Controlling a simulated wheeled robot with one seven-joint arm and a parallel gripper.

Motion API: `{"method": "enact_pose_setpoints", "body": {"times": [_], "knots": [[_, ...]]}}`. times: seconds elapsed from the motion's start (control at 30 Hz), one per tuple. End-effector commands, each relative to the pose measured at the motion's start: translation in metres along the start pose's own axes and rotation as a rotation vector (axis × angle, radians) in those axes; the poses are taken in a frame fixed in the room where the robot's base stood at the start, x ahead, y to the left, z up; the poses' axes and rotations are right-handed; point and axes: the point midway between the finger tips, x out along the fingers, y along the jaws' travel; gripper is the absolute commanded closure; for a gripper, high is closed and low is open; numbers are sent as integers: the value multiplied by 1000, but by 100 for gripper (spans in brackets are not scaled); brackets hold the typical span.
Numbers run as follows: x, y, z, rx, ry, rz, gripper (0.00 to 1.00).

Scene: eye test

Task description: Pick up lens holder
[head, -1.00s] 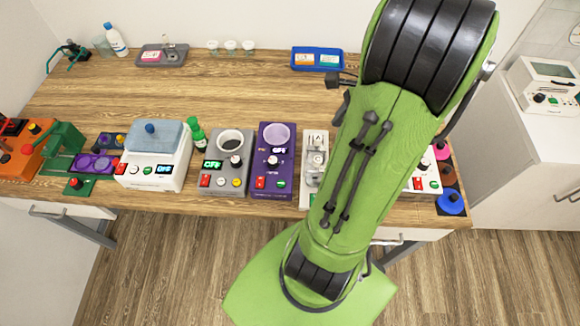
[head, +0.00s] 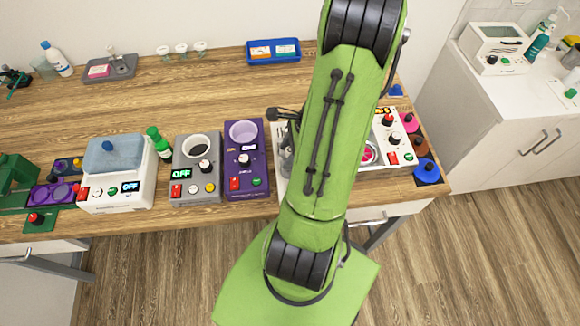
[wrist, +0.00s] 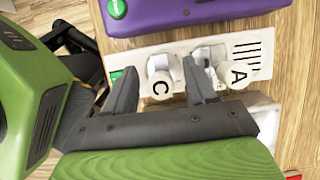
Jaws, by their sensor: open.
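In the wrist view my gripper (wrist: 158,68) is open, its two dark fingers over a white panel (wrist: 144,56). A white round-topped piece marked C (wrist: 160,87) stands between the fingers. A similar piece marked A (wrist: 234,74) is to the right, beside the right finger. No label names the lens holder; I cannot tell which of these it is. I cannot tell whether a finger touches either piece. In the head view my arm hides my gripper and most of the white panel.
A purple device (head: 245,160) stands beside the white panel, with a grey device (head: 197,168) to its left. A white device (head: 391,140) and coloured discs (head: 427,172) are to the right of my arm. The back of the wooden table (head: 200,100) has free room.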

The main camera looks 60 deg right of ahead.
Motion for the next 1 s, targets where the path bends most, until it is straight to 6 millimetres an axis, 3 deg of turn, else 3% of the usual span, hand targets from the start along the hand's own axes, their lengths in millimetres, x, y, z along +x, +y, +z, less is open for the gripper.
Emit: {"method": "enact_pose_setpoints", "body": {"times": [0.1,0.3,0.67,1.0], "knots": [[14,0,0,0,-1,2,44],[14,0,0,0,0,-1,44],[13,0,0,0,0,-1,99],[12,0,1,-1,0,-1,100]]}}
